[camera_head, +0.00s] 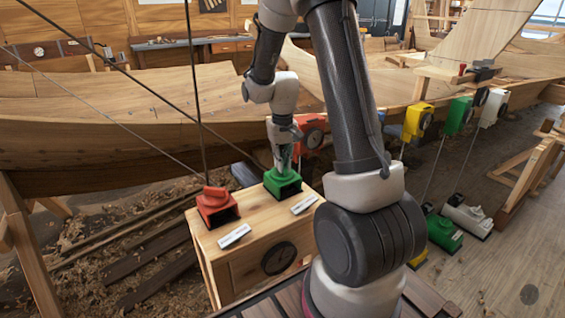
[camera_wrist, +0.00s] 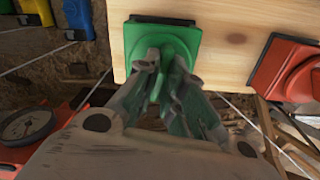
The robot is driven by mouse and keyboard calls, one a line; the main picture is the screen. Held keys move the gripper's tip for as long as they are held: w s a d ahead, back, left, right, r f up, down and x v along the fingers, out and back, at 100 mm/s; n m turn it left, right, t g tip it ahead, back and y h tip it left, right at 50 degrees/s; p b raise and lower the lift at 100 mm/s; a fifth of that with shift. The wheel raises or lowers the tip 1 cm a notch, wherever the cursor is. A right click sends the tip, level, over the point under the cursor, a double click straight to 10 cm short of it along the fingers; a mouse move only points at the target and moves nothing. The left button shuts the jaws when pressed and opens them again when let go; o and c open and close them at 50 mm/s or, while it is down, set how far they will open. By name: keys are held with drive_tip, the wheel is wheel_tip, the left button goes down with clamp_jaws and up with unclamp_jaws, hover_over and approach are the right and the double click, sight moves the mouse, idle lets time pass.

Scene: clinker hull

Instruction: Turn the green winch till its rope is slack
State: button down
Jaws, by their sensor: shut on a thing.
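The green winch (camera_head: 284,186) stands on top of a wooden box, and in the wrist view it is a green block (camera_wrist: 133,48) with a raised green handle. My gripper (camera_head: 282,168) is over this winch from above. In the wrist view my gripper (camera_wrist: 165,68) has its two fingers shut on the handle, one on each side. The fingers hide part of the handle. A dark rope (camera_head: 130,75) runs from the upper left down toward the green winch and looks straight; its lower end is hard to make out behind my gripper.
A red winch (camera_head: 217,208) stands to the left on the wooden box (camera_head: 225,265), with ropes rising from it. White labels lie by both winches. A dial (camera_head: 278,258) is on the box front. Yellow, green and white blocks hang by the hull (camera_head: 90,120) at right.

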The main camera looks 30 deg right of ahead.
drive_tip(key=c, duration=1.5)
unclamp_jaws()
wheel_tip(320, 180, up, 12)
drive_tip(key=shift+r, duration=0.1)
wheel_tip(320, 180, down, 12)
drive_tip(key=shift+f, duration=0.1)
